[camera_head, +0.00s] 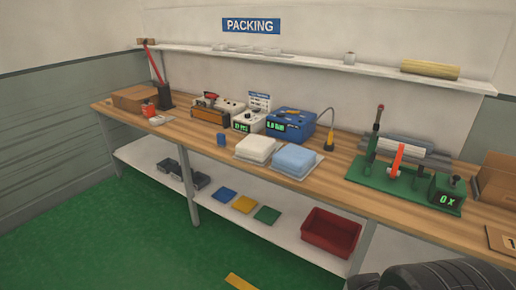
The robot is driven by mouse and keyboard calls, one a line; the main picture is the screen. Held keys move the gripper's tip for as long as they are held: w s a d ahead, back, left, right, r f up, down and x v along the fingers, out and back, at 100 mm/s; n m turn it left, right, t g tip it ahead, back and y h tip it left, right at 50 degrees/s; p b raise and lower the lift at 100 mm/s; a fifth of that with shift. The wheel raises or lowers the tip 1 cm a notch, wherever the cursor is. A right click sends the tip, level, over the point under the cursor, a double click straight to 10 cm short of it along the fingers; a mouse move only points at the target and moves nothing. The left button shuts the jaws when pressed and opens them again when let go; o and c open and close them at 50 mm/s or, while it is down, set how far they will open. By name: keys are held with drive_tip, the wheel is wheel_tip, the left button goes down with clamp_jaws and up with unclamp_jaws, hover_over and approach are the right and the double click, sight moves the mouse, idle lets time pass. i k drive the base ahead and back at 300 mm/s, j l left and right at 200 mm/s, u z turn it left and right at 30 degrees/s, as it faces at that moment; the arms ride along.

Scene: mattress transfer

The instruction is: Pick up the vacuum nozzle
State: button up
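A small upright yellow-and-black tool (329,141) stands on the bench beside the blue box; a thin dark curved line runs from its top toward that box. It looks like the vacuum nozzle, but it is too small to be sure. The blue box (290,123) has a green digital display and dark knobs. A dark ribbed shape at the bottom right edge looks like part of my own arm. My gripper's fingers do not show, and nothing touches the yellow tool.
The wooden bench (220,153) runs along the wall. A white pad stack (256,148) and a light blue pad stack (296,159) lie in front of the box. A green fixture (400,186) stands at right. A red bin (331,232) sits on the lower shelf.

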sight(330, 140)
drive_tip(key=i, duration=0.55)
drive_tip(key=i+j+z, duration=0.15)
drive_tip(key=i, duration=0.9)
drive_tip(key=i+j+z, duration=0.1)
drive_tip(key=i, duration=0.4)
drive_tip(key=i+j+z, duration=0.1)
drive_tip(key=i, duration=0.45)
drive_tip(key=j, duration=0.1)
